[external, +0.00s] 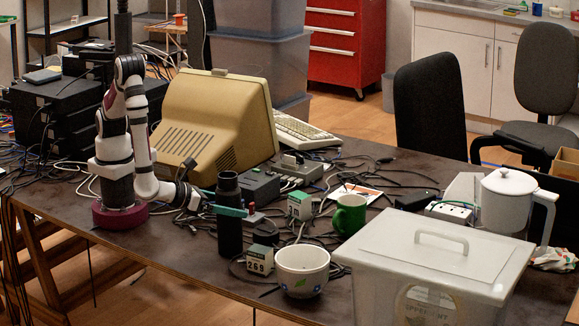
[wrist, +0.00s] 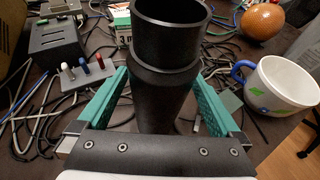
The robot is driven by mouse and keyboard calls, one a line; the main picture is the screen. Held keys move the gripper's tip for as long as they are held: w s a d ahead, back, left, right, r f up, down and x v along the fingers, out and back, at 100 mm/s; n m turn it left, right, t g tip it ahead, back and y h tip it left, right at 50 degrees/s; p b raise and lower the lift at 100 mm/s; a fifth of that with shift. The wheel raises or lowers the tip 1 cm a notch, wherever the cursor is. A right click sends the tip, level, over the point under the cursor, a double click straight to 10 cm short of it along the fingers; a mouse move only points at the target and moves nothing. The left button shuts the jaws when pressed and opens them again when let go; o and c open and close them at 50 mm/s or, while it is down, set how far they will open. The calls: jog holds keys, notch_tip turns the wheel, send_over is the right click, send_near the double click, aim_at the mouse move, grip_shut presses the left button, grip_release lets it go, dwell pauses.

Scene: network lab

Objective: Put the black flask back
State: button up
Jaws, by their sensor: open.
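The black flask (external: 230,236) stands upright on the dark table, near the front edge and left of the white cup. The flask's lower end is hidden there by my gripper's body.
A green mug (external: 349,216) and lidded white bin (external: 430,270) are farther right.

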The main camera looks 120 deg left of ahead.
jog(key=v, duration=0.9)
jog(key=shift+s+d, duration=0.1)
